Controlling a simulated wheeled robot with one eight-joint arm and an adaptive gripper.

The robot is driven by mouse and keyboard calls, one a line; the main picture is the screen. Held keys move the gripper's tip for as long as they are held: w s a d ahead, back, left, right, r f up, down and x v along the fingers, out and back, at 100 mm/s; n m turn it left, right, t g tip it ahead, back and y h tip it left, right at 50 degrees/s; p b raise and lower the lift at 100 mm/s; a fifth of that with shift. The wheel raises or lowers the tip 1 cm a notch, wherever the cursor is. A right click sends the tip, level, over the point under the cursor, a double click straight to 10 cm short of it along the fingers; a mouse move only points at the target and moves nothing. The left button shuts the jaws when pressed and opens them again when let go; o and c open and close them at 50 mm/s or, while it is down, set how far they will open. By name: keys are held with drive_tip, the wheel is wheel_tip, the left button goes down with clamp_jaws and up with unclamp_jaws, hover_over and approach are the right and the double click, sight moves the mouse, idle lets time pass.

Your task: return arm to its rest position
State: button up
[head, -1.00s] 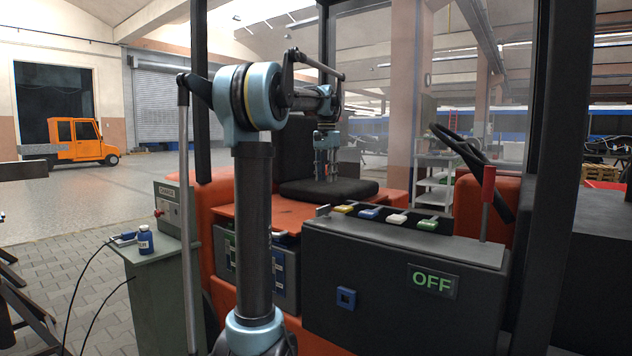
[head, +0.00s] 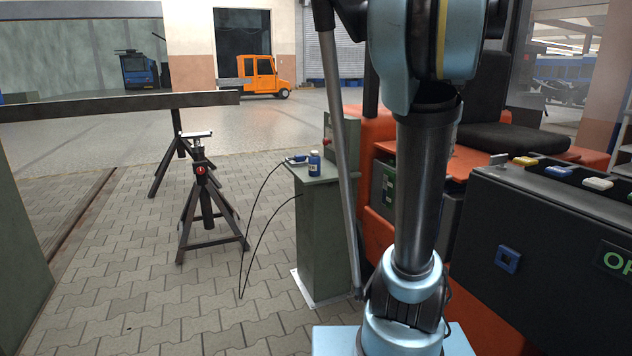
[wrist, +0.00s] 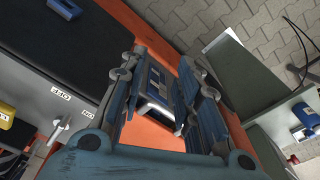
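My gripper (wrist: 163,58) shows in the wrist view with its two blue-grey fingers apart. A blue, grey and white unit (wrist: 160,98) is visible between the fingers, set against the orange vehicle body; I see no clear contact with it. In the head view my dark arm column with light blue joints rises in front of the orange vehicle (head: 480,285). The gripper itself is outside or hidden in the head view.
A black stand (head: 207,205) is farther left. A dark box (head: 560,240) with coloured buttons is at right. Paved floor (head: 200,310) at left front is clear.

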drive_tip(key=s+a+f+n, duration=0.2)
drive_tip(key=s+a+f, duration=0.3)
drive_tip(key=f, duration=0.3)
drive_tip(key=s+a+f+n+t, duration=0.1)
drive_tip(key=s+a+f+n, duration=0.2)
drive_tip(key=s+a+f, duration=0.3)
drive_tip(key=s+a+f+n, duration=0.2)
drive_tip(key=s+a+f, duration=0.4)
drive_tip(key=f, duration=0.4)
drive_tip(key=shift+s+a+f+n, duration=0.2)
drive_tip(key=shift+s+f+n, duration=0.15)
drive_tip(key=shift+f+n, duration=0.05)
drive_tip(key=shift+w+f, duration=0.2)
drive_tip(key=shift+w, duration=0.3)
